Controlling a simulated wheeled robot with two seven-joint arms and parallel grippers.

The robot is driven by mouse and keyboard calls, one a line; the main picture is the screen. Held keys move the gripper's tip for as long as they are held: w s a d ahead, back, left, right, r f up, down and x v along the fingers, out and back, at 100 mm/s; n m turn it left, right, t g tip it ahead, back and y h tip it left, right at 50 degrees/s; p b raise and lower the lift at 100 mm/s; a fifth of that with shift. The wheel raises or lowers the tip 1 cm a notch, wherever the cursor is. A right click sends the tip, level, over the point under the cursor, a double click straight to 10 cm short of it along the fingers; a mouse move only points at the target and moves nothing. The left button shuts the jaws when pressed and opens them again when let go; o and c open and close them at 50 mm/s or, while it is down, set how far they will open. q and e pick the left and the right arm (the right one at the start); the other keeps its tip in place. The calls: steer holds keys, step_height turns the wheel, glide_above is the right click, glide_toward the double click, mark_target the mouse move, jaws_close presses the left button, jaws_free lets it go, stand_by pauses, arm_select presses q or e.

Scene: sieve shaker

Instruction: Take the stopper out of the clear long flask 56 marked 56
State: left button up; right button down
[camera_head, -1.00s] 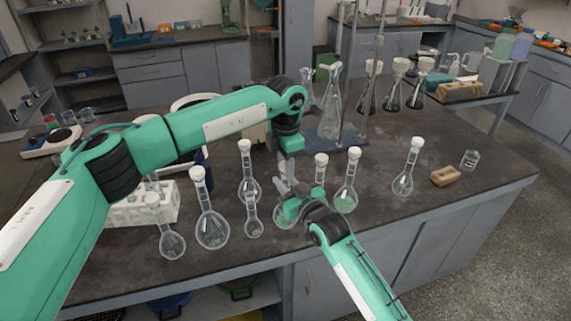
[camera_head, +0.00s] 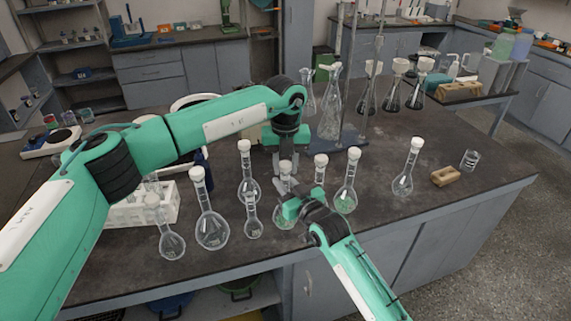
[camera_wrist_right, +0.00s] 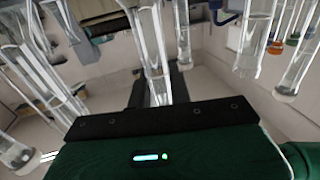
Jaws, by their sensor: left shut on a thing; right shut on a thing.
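A clear long-necked flask (camera_head: 284,218) stands near the front middle of the bench, in the head view. I cannot read its mark. My right gripper (camera_head: 289,203) is shut on its neck from the front right. In the right wrist view a glass neck (camera_wrist_right: 153,60) rises upright beyond the gripper's dark edge. A white stopper (camera_head: 285,167) shows above that neck. My left gripper (camera_head: 285,156) comes from above, its fingers at the stopper, shut on it. I cannot tell whether the stopper is clear of the neck. The right arm hides part of the flask.
Stoppered flasks stand close by: a tall one (camera_head: 249,185) and a small one (camera_head: 253,226) left, a greenish one (camera_head: 346,198) right. A white rack (camera_head: 160,212) is further left. A brown block (camera_head: 446,177) and small beaker (camera_head: 469,160) lie right. The right front bench is clear.

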arm_select(q)
steer(key=shift+r, duration=0.3)
stand_by(0.4)
steer(key=shift+r, duration=0.85)
steer(key=shift+r, duration=2)
arm_select(e)
steer(key=c, duration=1.2)
jaws_free()
